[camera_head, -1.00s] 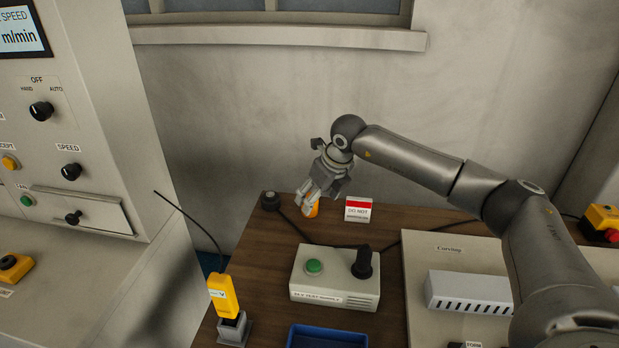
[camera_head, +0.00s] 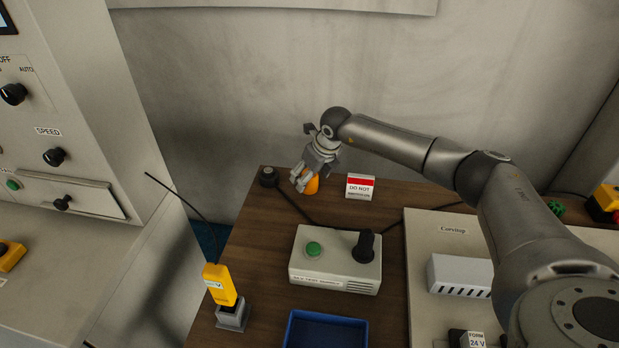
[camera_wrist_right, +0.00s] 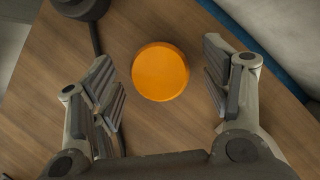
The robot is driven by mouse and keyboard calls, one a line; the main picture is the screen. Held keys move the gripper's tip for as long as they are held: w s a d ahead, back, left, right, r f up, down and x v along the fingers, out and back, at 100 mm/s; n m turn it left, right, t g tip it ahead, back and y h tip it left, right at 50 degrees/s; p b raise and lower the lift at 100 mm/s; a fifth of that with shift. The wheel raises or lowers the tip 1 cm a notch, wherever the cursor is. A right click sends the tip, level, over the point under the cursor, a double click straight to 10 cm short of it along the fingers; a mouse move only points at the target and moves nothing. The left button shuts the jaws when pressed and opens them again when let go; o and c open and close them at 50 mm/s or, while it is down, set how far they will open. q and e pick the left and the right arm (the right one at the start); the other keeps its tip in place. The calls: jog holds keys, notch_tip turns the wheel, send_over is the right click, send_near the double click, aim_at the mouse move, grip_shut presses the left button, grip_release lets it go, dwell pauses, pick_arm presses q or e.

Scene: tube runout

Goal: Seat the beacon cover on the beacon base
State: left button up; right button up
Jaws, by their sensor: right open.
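The orange round beacon cover (camera_head: 313,186) stands on the wooden table near its back edge, partly hidden by my right gripper in the head view. In the right wrist view the cover (camera_wrist_right: 160,72) shows from above, between the open fingers and touching neither. My right gripper (camera_head: 302,182) is open and empty over the cover; it also shows in the right wrist view (camera_wrist_right: 160,65). A dark round piece with a cable, seemingly the beacon base (camera_head: 269,176), sits left of the cover at the back left corner; it is cut off at the top of the wrist view (camera_wrist_right: 80,6). My left gripper is out of view.
A DO NOT sign (camera_head: 360,186) stands just right of the cover. A supply box (camera_head: 335,273) with a green button and black knob, a blue tray (camera_head: 326,318) and a yellow device (camera_head: 219,284) in a grey holder are nearer. The wall rises behind the table.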

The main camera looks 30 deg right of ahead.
jog(key=shift+x, duration=1.15)
jog(key=c, duration=1)
jog(key=shift+c, duration=0.2)
jog(key=shift+w+r, duration=0.1)
jog(key=shift+r, duration=0.1)
jog(key=shift+r+b, duration=0.4)
jog(key=shift+r, duration=0.25)
jog(key=s+a+r+b, duration=0.3)
jog(key=s+a+r, duration=0.1)
jog(key=s+r, duration=0.7)
jog(key=shift+s+a+r, duration=0.2)
jog(key=shift+s, duration=1)
